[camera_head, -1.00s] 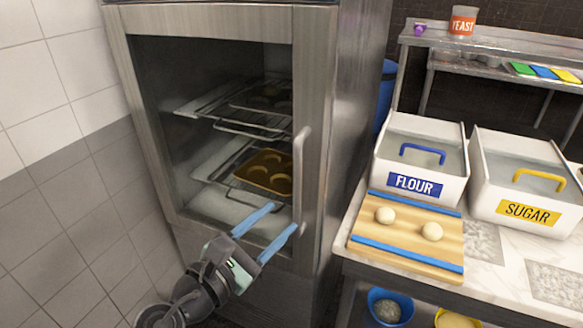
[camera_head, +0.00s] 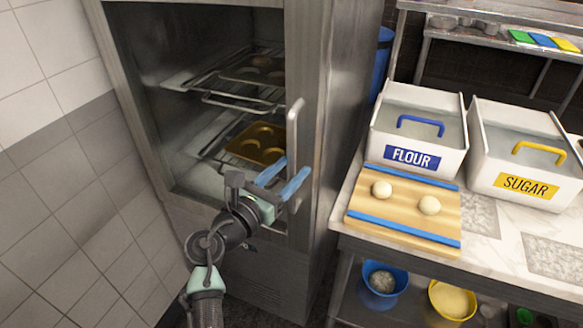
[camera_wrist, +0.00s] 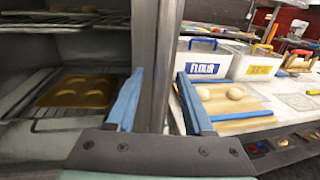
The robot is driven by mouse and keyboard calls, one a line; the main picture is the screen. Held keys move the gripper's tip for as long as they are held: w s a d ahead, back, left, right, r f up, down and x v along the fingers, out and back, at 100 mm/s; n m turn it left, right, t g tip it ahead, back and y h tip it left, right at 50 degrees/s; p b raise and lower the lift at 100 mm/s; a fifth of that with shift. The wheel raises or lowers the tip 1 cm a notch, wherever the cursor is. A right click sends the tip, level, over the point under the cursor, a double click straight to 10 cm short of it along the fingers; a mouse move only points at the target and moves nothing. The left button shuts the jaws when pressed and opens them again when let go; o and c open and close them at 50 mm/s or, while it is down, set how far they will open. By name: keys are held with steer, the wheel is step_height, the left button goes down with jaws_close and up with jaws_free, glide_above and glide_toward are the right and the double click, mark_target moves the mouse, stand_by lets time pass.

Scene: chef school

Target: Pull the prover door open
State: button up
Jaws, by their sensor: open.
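The prover door (camera_head: 222,200) is a metal-framed door with a dark see-through pane, and it looks shut against its cabinet. Its upright handle (camera_head: 294,125) is a grey bar on the right side. My gripper (camera_head: 297,167), with two blue fingers, is open at the lower part of the handle. In the wrist view, the handle (camera_wrist: 166,65) runs upright between the two spread fingers, with the left finger on the pane side. I cannot tell whether either finger touches it. The handle's lower part is partly hidden by the fingers and gripper body.
Inside the prover are wire racks and a brown muffin tray (camera_head: 258,143). A tiled wall (camera_head: 60,180) stands close on the left. A marble counter (camera_head: 357,236) on the right holds a dough board (camera_head: 405,212), a flour bin (camera_head: 417,140) and a sugar bin (camera_head: 520,150).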

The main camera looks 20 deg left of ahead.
steer(key=shift+w+d, duration=0.15)
steer(key=shift+w, duration=0.35)
jaws_close()
stand_by(1.2)
